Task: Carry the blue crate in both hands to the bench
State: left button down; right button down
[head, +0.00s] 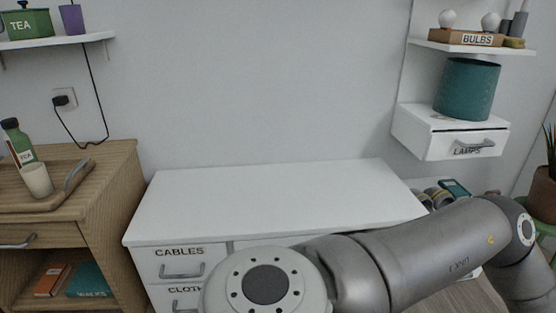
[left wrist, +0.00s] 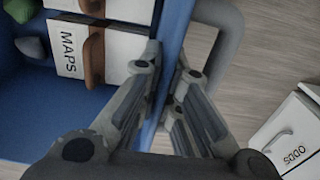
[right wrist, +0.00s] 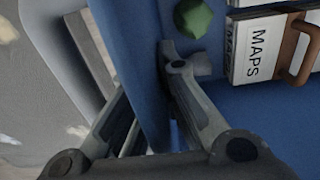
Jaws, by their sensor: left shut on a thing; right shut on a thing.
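The blue crate shows in the left wrist view (left wrist: 172,35) and the right wrist view (right wrist: 125,42), but not in the head view. My left gripper (left wrist: 168,75) is shut on one wall of the crate, a finger on each side. My right gripper (right wrist: 142,78) is shut on another part of its wall in the same way. Inside lie white MAPS boxes (right wrist: 256,62) with brown handles and a green faceted object (right wrist: 193,17). The head view shows a white drawer unit with a bare top (head: 270,200); I cannot tell whether it is the bench.
A wooden cabinet (head: 115,180) at left holds a tray with a bottle (head: 22,145) and a cup (head: 37,180). At right, a teal pot (head: 467,88) stands on the LAMPS drawer (head: 455,140). My arm covers the lower right. An ODDS drawer (left wrist: 292,140) is near my left gripper.

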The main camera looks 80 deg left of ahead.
aim_at(224, 195)
jog(key=l+u, duration=0.1)
jog(key=u, duration=0.2)
jog(key=l+u, duration=0.15)
jog(key=u, duration=2.6)
